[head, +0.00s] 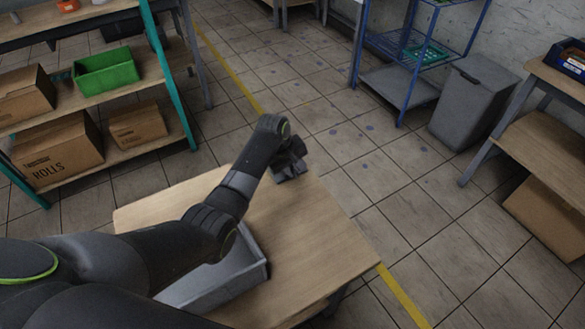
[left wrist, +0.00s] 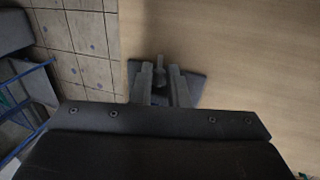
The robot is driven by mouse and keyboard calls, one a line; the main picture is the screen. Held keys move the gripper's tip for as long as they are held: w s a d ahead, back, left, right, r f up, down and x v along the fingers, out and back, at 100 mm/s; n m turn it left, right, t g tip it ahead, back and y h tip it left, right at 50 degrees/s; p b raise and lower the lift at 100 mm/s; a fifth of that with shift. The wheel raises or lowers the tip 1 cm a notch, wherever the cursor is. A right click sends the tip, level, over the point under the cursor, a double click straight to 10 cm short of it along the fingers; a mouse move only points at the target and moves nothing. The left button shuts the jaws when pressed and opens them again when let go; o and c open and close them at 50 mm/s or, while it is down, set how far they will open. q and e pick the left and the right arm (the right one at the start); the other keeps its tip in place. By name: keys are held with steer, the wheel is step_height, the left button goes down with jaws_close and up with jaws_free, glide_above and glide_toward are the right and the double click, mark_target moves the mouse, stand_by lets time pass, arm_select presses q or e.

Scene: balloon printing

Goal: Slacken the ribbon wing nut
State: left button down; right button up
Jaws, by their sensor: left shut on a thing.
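My left gripper (head: 289,166) is low over the far edge of the wooden table. In the left wrist view, its two grey fingers (left wrist: 160,80) stand on either side of a small grey upright piece, which looks like the wing nut (left wrist: 160,64), and are shut on it. A dark flat plate (left wrist: 199,84) lies under the fingers on the table edge. In the head view, the wing nut is hidden by my gripper and arm. No ribbon can be made out. My right gripper is not in view.
A grey open tray (head: 235,279) sits on the wooden table (head: 310,240), partly behind my left arm. The table's right side is clear. A shelf with a green bin (head: 106,70) and cardboard boxes (head: 62,153) stands left. A blue rack (head: 398,85) and grey bin (head: 472,103) stand beyond.

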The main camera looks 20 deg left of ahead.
arm_select(q)
steer(key=shift+s+a+t+h+p, duration=0.2)
steer(key=shift+t+h+p, duration=0.5)
steer(key=shift+p, duration=0.35)
steer(key=shift+s+a+f+t+h, duration=0.1)
steer(key=shift+f+t+h, duration=0.1)
steer(key=shift+t+h, duration=0.3)
steer(key=shift+s+a+f+t+h, duration=0.15)
steer(key=shift+f+t+h, duration=0.1)
steer(key=shift+t+h, duration=0.4)
steer(key=shift+t+h+b, duration=0.55)
steer(key=shift+t+b, duration=0.2)
steer(key=shift+b, duration=0.1)
steer(key=c, duration=1.4)
jaws_free()
steer(key=shift+a, duration=0.1)
steer(key=v, duration=1.7)
steer(key=shift+a+p, duration=0.15)
steer(key=shift+p, duration=0.3)
